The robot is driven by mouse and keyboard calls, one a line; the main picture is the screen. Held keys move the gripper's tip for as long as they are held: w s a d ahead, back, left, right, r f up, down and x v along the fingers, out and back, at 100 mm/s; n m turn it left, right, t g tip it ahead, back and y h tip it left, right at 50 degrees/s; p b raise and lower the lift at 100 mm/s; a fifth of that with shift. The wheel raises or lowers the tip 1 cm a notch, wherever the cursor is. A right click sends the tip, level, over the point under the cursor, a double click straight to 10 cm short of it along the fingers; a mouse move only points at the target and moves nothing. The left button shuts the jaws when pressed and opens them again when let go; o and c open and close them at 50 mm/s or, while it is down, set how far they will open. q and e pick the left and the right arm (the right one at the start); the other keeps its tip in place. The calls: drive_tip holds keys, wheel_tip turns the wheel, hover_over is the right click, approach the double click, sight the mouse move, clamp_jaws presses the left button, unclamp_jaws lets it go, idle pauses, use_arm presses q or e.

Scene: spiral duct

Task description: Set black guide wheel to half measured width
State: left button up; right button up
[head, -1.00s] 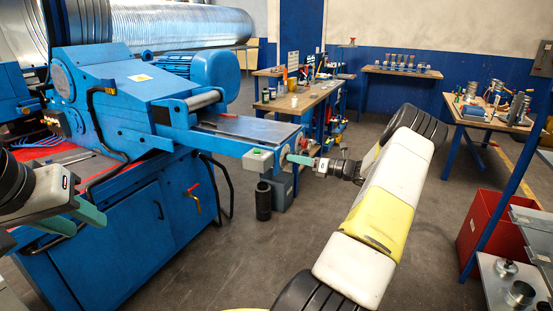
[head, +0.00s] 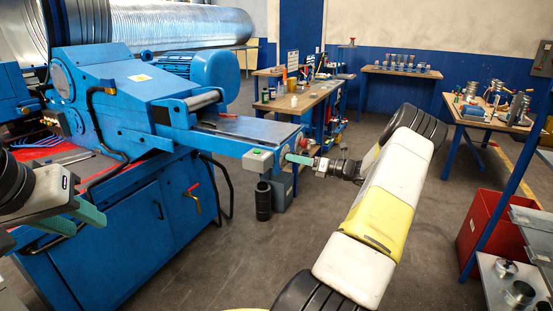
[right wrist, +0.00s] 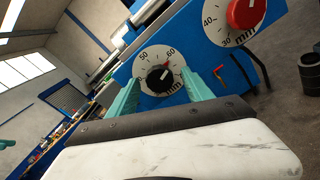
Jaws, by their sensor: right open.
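The black guide wheel (right wrist: 160,79) sits at the centre of a white round mm dial on a blue panel, with 50 and 60 legible; a small red mark shows near the 60. A light line on the wheel points up and right. My right gripper (right wrist: 162,77) is open, its green fingers on either side of the wheel; contact cannot be told. In the head view my right gripper (head: 298,159) is at the end of the blue machine's arm (head: 235,140), where the wheel is hidden. My left gripper (head: 88,222) is open and empty at the left.
A red wheel (right wrist: 245,13) on a second mm dial, with 40 and 30 legible, is at the upper right of the wrist view. A black cylinder (head: 263,202) stands below the machine's arm. Workbenches (head: 300,100) are behind; the floor between is clear.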

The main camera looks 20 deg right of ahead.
drive_tip(key=shift+s, duration=0.1)
drive_tip(key=v, duration=0.7)
drive_tip(key=shift+s+d, duration=0.2)
drive_tip(key=shift+d, duration=0.05)
